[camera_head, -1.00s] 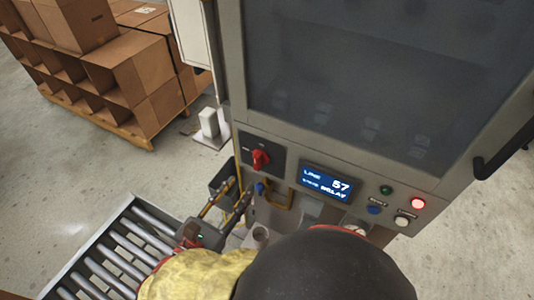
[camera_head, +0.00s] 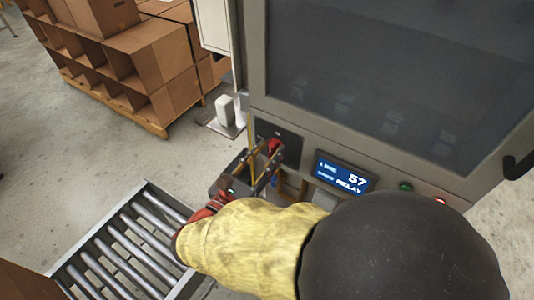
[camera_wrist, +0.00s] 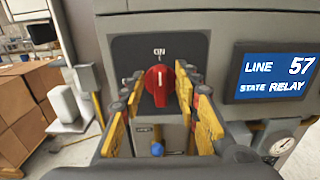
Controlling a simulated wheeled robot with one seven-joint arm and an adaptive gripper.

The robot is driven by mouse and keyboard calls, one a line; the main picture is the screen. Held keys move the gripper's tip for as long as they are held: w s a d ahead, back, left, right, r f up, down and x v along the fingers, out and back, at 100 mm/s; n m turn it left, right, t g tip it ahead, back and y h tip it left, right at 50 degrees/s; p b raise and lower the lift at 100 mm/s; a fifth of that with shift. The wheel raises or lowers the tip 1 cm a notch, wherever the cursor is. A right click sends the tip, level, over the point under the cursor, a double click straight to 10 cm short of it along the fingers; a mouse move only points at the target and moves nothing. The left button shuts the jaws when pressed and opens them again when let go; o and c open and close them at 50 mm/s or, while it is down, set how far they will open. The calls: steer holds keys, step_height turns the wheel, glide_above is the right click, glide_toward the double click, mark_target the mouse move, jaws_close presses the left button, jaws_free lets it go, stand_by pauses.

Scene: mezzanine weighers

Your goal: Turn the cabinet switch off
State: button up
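The cabinet switch is a red rotary knob (camera_wrist: 159,84) on a dark plate (camera_wrist: 186,46) with "ON" printed above it. In the wrist view its white mark stands upright, toward "ON". My gripper (camera_wrist: 158,112) is open, with its yellow fingers at the left and right of the knob. I cannot tell whether the fingers touch it. In the head view the knob (camera_head: 273,145) shows close to the fingertips, partly hidden by my gripper (camera_head: 264,158). The grey cabinet (camera_head: 262,104) carries the switch on its lower front panel.
A blue display (camera_head: 342,176) reading "LINE 57, STATE RELAY" is right of the switch. A green button (camera_head: 405,186) is farther right. A roller conveyor (camera_head: 122,246) stands at lower left, and cardboard boxes (camera_head: 150,62) on a pallet stand behind. A gauge (camera_wrist: 283,146) is low right.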

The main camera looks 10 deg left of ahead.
steer(key=shift+c, duration=0.6)
jaws_close()
